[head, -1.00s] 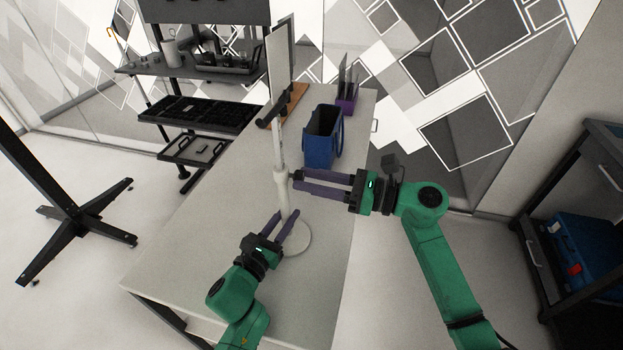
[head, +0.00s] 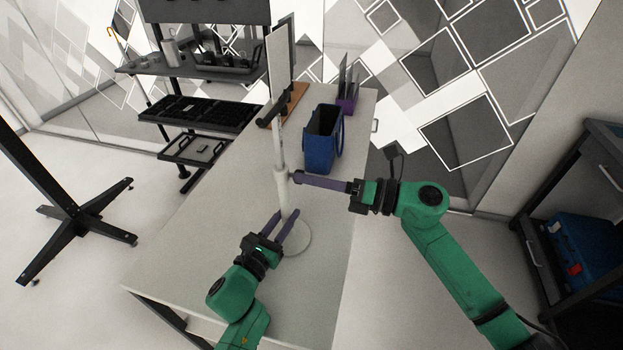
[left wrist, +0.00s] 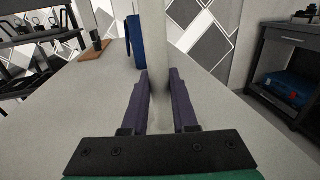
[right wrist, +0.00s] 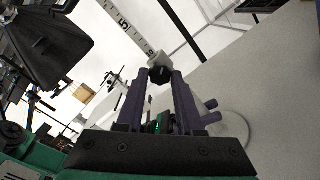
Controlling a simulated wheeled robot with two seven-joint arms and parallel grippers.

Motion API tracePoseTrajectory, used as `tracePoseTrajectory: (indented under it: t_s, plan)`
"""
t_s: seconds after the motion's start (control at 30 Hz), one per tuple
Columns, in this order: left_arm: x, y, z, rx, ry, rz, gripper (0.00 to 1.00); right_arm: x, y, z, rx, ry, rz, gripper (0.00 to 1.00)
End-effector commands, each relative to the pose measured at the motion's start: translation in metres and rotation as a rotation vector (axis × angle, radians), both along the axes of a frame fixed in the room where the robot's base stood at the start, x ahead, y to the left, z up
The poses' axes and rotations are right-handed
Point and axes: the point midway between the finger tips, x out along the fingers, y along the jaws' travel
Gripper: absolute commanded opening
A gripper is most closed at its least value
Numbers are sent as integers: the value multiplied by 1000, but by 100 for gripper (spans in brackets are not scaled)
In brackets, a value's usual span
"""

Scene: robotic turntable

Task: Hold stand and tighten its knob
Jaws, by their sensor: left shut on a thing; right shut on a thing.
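The stand (head: 282,188) is a white upright pole on a round white base (head: 298,242), carrying a flat panel on top. My left gripper (head: 284,217) is shut on the lower pole, just above the base. In the left wrist view the pale pole (left wrist: 153,40) stands between its two purple fingers. My right gripper (head: 296,177) reaches in from the right, higher up, at the pole's collar. In the right wrist view a small black knob (right wrist: 160,75) sits between its fingertips, on a white collar, and the gripper is shut on it. The head view hides most of the knob.
A blue bin (head: 322,150) stands on the grey table (head: 215,225) behind the stand. A purple holder (head: 346,103) and a brown board (head: 296,93) are further back. A dark shelf rack (head: 205,115) stands at the left. The table's front left is clear.

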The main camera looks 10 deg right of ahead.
Motion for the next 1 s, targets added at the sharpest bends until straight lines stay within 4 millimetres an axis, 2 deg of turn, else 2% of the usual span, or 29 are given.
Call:
tracePoseTrajectory:
  t_s: [0.6,1.0]
  plan:
    - [0,1,-2,1,4,2,0,1,-1,2,216,469,-4,0]
    - [0,1,-2,1,4,2,0,1,-1,2,270,585,-4,0]
